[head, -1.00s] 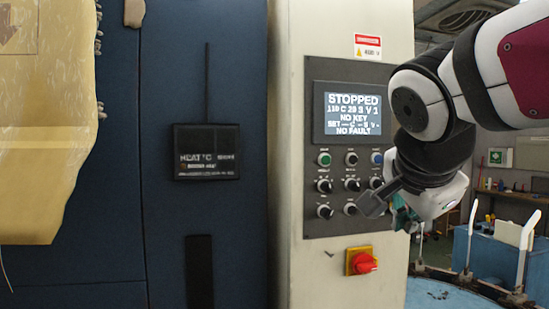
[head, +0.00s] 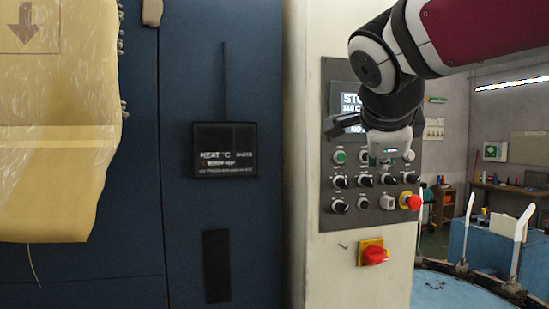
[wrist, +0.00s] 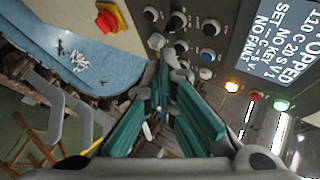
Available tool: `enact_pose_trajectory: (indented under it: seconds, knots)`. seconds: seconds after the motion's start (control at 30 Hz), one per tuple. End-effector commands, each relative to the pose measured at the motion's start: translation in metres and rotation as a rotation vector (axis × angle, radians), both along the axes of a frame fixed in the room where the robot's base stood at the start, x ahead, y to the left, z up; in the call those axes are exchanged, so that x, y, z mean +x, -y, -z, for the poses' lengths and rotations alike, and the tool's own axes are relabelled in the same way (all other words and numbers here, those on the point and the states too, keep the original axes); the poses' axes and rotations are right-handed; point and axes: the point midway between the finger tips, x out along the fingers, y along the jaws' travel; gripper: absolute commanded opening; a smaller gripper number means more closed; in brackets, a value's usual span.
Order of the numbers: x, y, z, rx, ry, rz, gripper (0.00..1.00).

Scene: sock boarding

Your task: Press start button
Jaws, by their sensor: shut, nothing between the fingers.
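The control panel (head: 330,215) is on the pale cabinet face, with a green button (head: 340,157) at the left of its top row. The green button (wrist: 281,104) shows lit in the wrist view beside the display (wrist: 275,45). No button label is readable. My gripper (head: 388,158) is in front of the panel, right of the green button, partly hiding the top row and the display. In the wrist view, its teal fingers (wrist: 168,75) are together and empty, apart from the green button.
Several black knobs fill the lower rows. A red mushroom button (head: 412,202) sits at the panel's right edge, and a red switch on a yellow plate (head: 373,252) lies below. A blue round table (head: 440,290) stands lower right.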

Motion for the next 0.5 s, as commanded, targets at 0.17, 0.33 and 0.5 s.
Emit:
enact_pose_trajectory:
  seconds: [0.17,0.33,0.5]
  knots:
    - [0.008,-0.001,0.000,-0.001,-0.003,-0.001,0.00]
    - [0.027,-0.005,0.001,0.000,-0.003,-0.002,0.00]
    - [0.050,-0.010,0.001,0.000,-0.003,-0.002,0.00]
